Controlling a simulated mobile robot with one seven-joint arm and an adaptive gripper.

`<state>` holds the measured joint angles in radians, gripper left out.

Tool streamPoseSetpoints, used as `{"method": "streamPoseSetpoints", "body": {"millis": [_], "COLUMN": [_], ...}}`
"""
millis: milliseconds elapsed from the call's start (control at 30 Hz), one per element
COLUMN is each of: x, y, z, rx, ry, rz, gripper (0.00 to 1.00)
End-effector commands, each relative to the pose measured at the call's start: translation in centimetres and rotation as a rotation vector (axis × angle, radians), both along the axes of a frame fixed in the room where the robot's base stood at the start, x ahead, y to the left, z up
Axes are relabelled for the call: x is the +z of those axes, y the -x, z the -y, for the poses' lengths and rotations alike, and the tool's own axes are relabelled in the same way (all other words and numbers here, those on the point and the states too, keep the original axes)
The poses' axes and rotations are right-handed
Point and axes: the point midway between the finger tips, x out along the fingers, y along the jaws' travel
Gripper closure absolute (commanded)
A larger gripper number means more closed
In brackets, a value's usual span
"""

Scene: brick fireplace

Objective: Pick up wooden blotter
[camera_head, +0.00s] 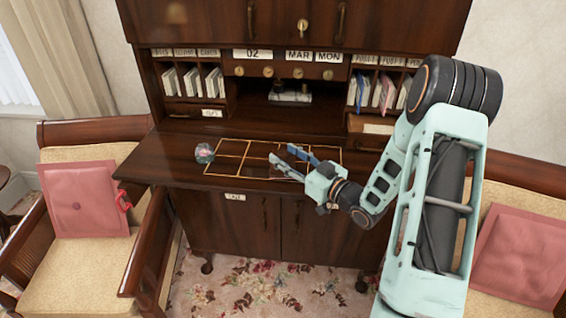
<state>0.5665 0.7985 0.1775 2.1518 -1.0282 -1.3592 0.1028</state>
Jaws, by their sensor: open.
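A small object with a dark knob-like top and a pale lower part, which looks like the wooden blotter (290,96), sits in the central niche at the back of the desk. It is small and dark in the view, so its details are hard to tell. My gripper (282,157) is open and empty. It is low over the desk's writing surface (175,160), at the gold-lined grid, in front of and apart from the niche. Whether the fingers touch the surface I cannot tell.
A round glassy object (204,153) stands left of the grid. Pigeonholes with envelopes (190,82) flank the niche. A date display (290,55) and small knobbed drawers overhang it. Chairs with pink cushions (84,199) stand on both sides. The left writing surface is mostly clear.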

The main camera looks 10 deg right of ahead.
Motion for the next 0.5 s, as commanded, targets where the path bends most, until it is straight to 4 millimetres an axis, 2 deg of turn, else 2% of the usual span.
{"method": "streamPoseSetpoints", "body": {"millis": [100,500], "x": [-0.04,-0.04], "y": [0.03,0.05], "z": [0.02,0.03], "rx": [0.0,0.0], "ry": [0.0,0.001], "rz": [0.0,-0.001], "gripper": [0.57,1.0]}}
